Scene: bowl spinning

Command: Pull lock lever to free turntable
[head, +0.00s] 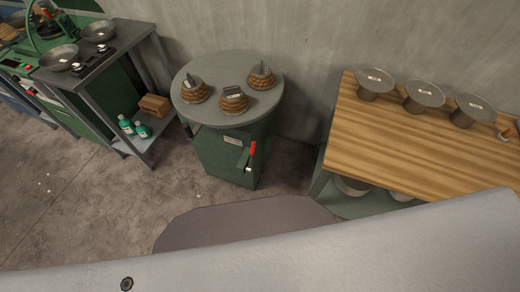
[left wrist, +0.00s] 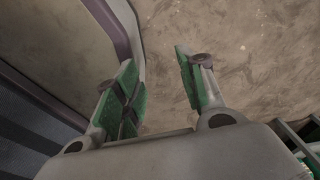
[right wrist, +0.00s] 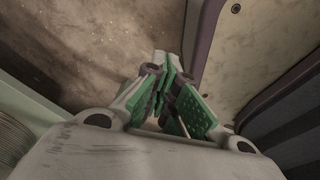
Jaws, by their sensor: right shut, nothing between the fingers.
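The lock lever (head: 253,149) has a red handle and sticks up from the front of a dark green cabinet (head: 222,160). The round grey turntable (head: 229,62) tops that cabinet and bears three brown ribbed pieces, one of them at the front (head: 233,99). My left gripper (left wrist: 160,82) is open and empty above the bare floor in the left wrist view. My right gripper (right wrist: 165,75) is shut with nothing in it in the right wrist view. Neither gripper shows in the head view, and neither wrist view shows the lever.
A wooden table (head: 400,135) with several metal discs on stands is at the right. A grey bench (head: 115,50) with bowls, a scale and a lower shelf with green bottles (head: 127,124) is at the left. Bare floor (head: 90,205) lies between.

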